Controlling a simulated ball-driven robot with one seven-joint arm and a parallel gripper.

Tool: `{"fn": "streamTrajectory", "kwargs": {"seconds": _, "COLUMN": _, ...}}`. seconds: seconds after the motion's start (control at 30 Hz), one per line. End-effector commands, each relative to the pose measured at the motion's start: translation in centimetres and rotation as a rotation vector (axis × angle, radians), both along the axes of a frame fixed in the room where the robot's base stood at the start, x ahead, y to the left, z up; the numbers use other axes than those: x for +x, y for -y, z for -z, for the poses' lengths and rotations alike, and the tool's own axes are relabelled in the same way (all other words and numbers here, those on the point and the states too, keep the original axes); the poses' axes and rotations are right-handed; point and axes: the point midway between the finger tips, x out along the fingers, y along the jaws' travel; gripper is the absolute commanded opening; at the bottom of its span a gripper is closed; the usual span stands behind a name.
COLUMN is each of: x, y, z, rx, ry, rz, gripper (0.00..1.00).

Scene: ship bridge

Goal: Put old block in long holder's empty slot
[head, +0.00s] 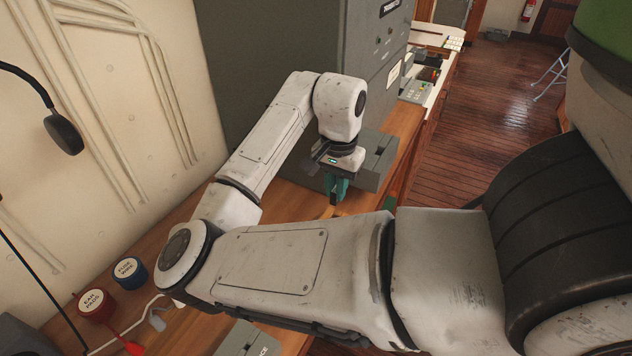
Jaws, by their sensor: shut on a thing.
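My gripper (336,188) points down over the wooden bench, below the white wrist of my arm. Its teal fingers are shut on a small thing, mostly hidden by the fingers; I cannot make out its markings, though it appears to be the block. A low grey box (372,160) stands on the bench just behind and right of the gripper. A grey labelled piece (248,340) shows at the bottom edge, partly cut off. I cannot tell which of these is the long holder, and no empty slot can be made out.
A tall grey cabinet (262,60) stands behind my arm. My arm covers much of the bench. Wooden floor (485,110) lies open at right.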

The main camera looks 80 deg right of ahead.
Motion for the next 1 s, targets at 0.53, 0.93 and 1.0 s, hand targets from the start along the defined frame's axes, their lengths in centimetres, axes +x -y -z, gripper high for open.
{"fn": "streamTrajectory", "kwargs": {"seconds": 0.53, "x": 0.0, "y": 0.0, "z": 2.2, "rx": -0.001, "ry": 0.000, "rz": -0.001, "gripper": 0.00}}
{"fn": "streamTrajectory", "kwargs": {"seconds": 0.93, "x": 0.0, "y": 0.0, "z": 4.3, "rx": 0.001, "ry": 0.000, "rz": -0.001, "gripper": 0.00}}
{"fn": "streamTrajectory", "kwargs": {"seconds": 1.0, "x": 0.0, "y": 0.0, "z": 4.0, "rx": 0.000, "ry": 0.000, "rz": -0.001, "gripper": 0.00}}
